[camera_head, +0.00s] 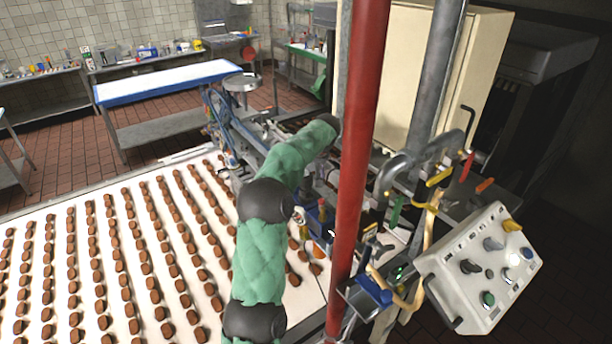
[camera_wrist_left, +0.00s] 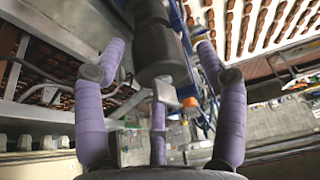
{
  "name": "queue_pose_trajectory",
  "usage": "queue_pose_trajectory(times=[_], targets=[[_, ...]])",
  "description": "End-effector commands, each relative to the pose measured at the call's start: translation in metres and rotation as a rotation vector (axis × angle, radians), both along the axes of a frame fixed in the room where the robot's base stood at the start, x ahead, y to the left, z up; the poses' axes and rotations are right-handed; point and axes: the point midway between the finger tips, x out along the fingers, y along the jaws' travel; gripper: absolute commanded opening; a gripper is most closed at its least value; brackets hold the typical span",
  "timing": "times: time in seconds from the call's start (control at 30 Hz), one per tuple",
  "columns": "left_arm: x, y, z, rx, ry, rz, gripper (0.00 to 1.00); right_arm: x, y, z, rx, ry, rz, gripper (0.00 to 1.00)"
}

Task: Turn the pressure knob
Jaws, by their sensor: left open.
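My left arm reaches forward over the conveyor in the head view, in a green sleeve with black joints. Its gripper is hidden there, around the red pole and machine parts. In the left wrist view my left gripper (camera_wrist_left: 160,62) is open, with purple-wrapped fingers spread apart. A dark cylindrical part (camera_wrist_left: 154,38) with a small grey plate (camera_wrist_left: 171,91) below it shows between the fingers. I cannot tell whether this is the pressure knob, nor whether the fingers touch it. No pressure knob can be identified for certain. My right gripper is not in view.
A red pole (camera_head: 357,150) and grey pipe (camera_head: 433,80) stand right of my arm. A control box (camera_head: 455,295) with several knobs is at right. The white conveyor (camera_head: 60,325) carries rows of brown sweets. An orange part (camera_wrist_left: 190,102) sits near the grey plate.

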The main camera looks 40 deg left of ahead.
Motion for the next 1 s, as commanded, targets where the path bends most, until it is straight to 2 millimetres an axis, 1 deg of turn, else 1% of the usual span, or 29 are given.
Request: queue_pose_trajectory(times=[0.1,0.2,0.47,0.5,0.57,0.6,0.67,0.87,1.0], targets=[[0.001,0.004,-0.009,0.0,0.0,-0.001,0.72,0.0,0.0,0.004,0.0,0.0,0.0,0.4],[0.001,0.005,-0.013,0.0,0.0,0.0,0.72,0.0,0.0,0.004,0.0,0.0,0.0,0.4],[0.001,0.005,-0.014,0.0,0.0,-0.001,0.72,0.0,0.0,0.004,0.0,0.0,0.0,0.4],[0.001,0.005,-0.014,0.0,0.0,-0.001,0.66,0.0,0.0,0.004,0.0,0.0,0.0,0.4],[0.001,0.005,-0.014,0.0,0.0,-0.001,0.49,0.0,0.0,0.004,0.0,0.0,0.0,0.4],[0.001,0.005,-0.014,0.001,0.0,-0.001,0.38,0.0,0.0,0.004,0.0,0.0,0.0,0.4],[0.001,0.006,-0.014,0.001,0.0,-0.001,0.22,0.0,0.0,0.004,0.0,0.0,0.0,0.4],[0.001,0.007,-0.013,0.003,-0.001,-0.009,0.21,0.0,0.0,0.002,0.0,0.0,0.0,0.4],[0.0,0.009,-0.014,0.004,-0.003,-0.082,0.21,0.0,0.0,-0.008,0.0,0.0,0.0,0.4]])
